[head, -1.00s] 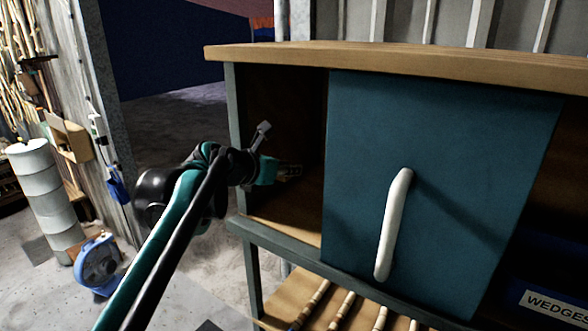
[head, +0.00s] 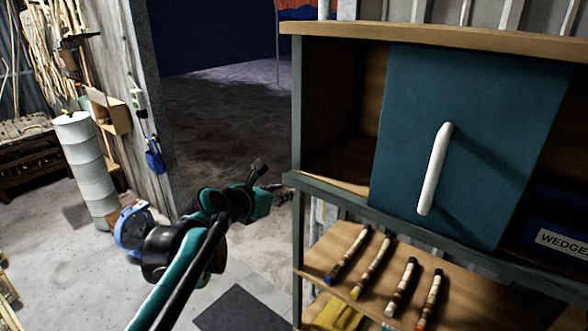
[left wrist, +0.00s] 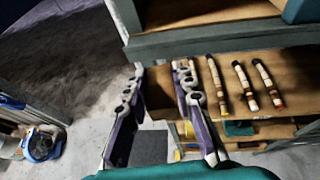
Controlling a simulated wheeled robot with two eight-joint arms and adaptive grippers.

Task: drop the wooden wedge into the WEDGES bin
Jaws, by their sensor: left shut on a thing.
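The wooden wedge (left wrist: 157,98) is a brown block between the two fingers of my left gripper in the left wrist view. My left gripper (left wrist: 160,72) is shut on it. In the head view my left gripper (head: 278,193) is outside the cabinet, left of its front left post, and the wedge is hard to make out there. The WEDGES bin (head: 560,222) is blue with a white label and stands inside the cabinet's right bay at the right edge. The picture edge cuts off part of it. My right gripper is not in view.
The cabinet (head: 330,190) has a teal sliding door (head: 470,120) with a white handle (head: 435,170) over its middle; the left bay is open and looks empty. Several banded rods (head: 348,258) lie on the shelf below. A blue fan (head: 131,228) stands on the floor at left.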

